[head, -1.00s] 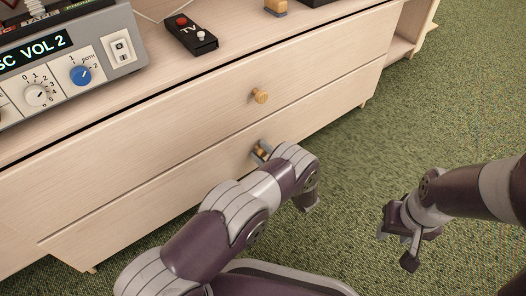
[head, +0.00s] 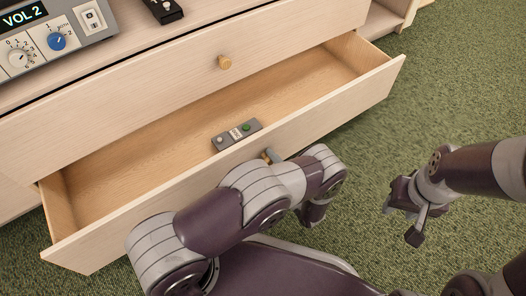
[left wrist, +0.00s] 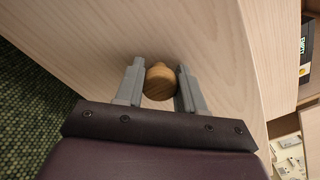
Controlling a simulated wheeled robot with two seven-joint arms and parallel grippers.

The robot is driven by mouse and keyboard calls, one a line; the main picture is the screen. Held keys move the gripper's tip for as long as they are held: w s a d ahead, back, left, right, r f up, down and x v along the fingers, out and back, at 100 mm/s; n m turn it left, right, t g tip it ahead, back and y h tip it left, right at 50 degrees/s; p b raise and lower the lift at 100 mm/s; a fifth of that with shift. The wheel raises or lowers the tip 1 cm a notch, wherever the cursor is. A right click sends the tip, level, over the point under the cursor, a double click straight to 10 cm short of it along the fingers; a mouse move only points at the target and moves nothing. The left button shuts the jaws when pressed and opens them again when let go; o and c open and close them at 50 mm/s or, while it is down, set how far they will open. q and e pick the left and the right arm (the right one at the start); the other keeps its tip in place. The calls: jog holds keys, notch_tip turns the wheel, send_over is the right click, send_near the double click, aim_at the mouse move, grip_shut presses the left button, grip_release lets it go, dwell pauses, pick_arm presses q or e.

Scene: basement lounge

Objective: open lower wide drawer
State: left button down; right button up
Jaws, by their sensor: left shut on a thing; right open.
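The lower wide drawer (head: 115,218) of the pale wood cabinet stands well open in the head view, its interior showing. My left gripper (head: 268,156) is at the drawer's front, mostly hidden behind my own arm in the head view. In the left wrist view its two grey fingers (left wrist: 157,88) are on either side of the round wooden knob (left wrist: 160,80), shut on it. My right gripper (head: 408,212) is open and empty above the carpet at the right, apart from the cabinet.
A small grey box with buttons (head: 237,134) lies inside the open drawer. The upper drawer (head: 150,95) is closed, with its own wooden knob (head: 224,62). A grey device with dials (head: 50,35) and a black remote (head: 162,9) sit on the cabinet top. Green carpet (head: 380,125) is clear at right.

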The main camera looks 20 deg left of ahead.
pick_arm(q)
jog(key=shift+v, duration=1.25)
pick_arm(e)
jog(key=shift+s+d, duration=0.3)
jog(key=shift+d, duration=0.1)
pick_arm(q)
jog(key=shift+s+a, duration=0.1)
jog(key=c, duration=0.7)
grip_release()
